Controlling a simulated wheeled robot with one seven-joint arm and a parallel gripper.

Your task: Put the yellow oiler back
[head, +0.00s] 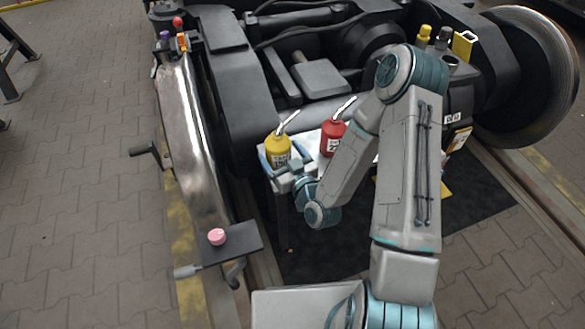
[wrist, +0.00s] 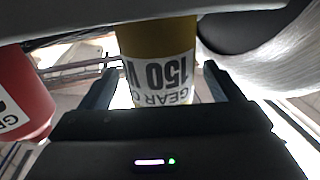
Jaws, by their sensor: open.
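The yellow oiler (head: 278,151) stands upright on a small light-topped stand (head: 308,146) beside the bogie, its spout slanting up to the right. My gripper (head: 282,166) is at its near side, low on the body. In the wrist view, the yellow oiler (wrist: 158,45) appears upside down with a "150" gear oil label. The open fingers of my gripper (wrist: 160,78) lie one on each side of it, with visible gaps. Whether the oiler touches the palm is hard to tell.
A red oiler (head: 332,137) stands just right of the yellow one, partly behind my arm; it also shows in the wrist view (wrist: 22,95). The dark bogie frame (head: 235,95) rises behind. A shelf with a pink object (head: 216,236) is at front left.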

